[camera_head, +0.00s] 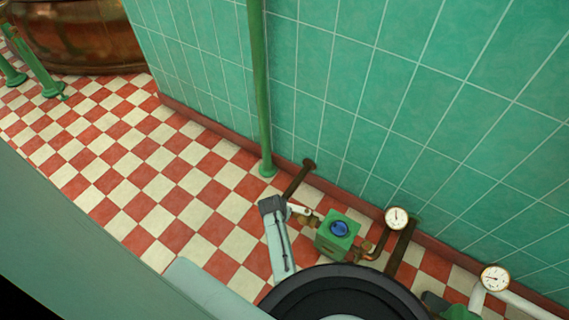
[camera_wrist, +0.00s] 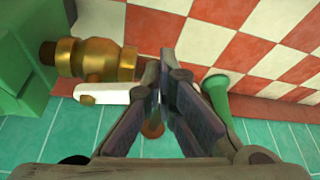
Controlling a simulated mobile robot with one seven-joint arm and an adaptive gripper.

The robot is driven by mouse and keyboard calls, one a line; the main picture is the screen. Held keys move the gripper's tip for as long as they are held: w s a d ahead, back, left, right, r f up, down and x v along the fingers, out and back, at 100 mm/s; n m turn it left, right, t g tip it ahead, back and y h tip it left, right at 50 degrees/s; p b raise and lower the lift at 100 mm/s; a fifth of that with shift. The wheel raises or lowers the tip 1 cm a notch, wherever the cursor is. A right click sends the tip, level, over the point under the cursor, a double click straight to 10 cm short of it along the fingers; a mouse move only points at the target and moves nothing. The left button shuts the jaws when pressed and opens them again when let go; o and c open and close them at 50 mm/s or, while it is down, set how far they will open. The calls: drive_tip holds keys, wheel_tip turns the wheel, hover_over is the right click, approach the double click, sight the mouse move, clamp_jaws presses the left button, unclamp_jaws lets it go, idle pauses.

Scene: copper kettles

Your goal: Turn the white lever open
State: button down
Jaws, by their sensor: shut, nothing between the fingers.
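The white lever (camera_wrist: 105,94) lies beside the brass valve (camera_wrist: 95,60) in the wrist view, roughly parallel to the valve body. It also shows small in the head view (camera_head: 299,209), left of the green box (camera_head: 331,246). My gripper (camera_wrist: 161,62) has its fingers together and empty, just right of the lever's free end. The lever's end is at the left finger's edge; I cannot tell whether they touch. In the head view, my light green arm reaches up beside the lever, and my fingertips are not clear there.
The green box carries a blue knob (camera_head: 339,228) and connects to a pipe with a white gauge (camera_head: 396,218). A second gauge (camera_head: 494,278) is further right. A green upright pipe (camera_head: 260,90) stands by the tiled wall. Checkered floor (camera_head: 150,190) is clear to the left.

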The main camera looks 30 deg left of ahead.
drive_tip(key=shift+w+a+b, duration=0.4)
drive_tip(key=shift+w+a, duration=0.1)
drive_tip(key=shift+w, duration=0.4)
